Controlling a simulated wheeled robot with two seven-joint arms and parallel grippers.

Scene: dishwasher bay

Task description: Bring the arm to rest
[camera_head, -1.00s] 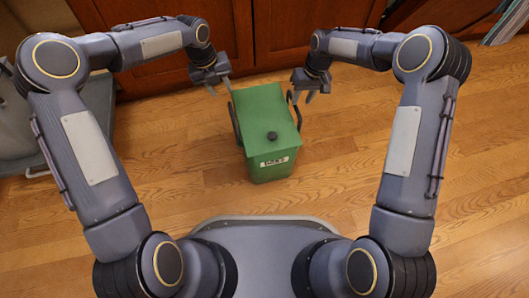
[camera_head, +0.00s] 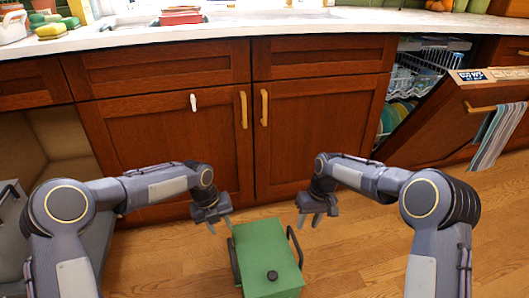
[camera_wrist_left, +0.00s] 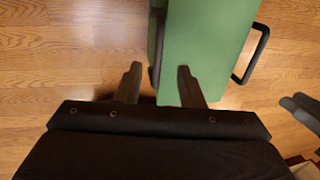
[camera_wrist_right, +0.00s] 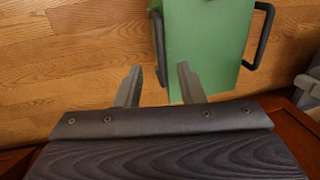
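My left gripper (camera_head: 219,222) is at the upper left of a green box (camera_head: 262,255) with black side handles and a dark knob on its lid. My right gripper (camera_head: 317,220) is at the box's upper right. Both grippers point down, with fingers apart and nothing between them. In the left wrist view the open fingers (camera_wrist_left: 160,85) show with the green box (camera_wrist_left: 205,45) beyond them. In the right wrist view the open fingers (camera_wrist_right: 157,85) also show against the floor and the green box (camera_wrist_right: 205,45). I cannot tell whether any finger touches the box.
Red-brown cabinets (camera_head: 165,110) stand ahead under a white counter (camera_head: 330,22). An open dishwasher door (camera_head: 460,115) with a striped towel (camera_head: 498,135) is at the right. An open cabinet space (camera_head: 55,145) is at the left. Wood floor (camera_head: 350,255) is clear at the right.

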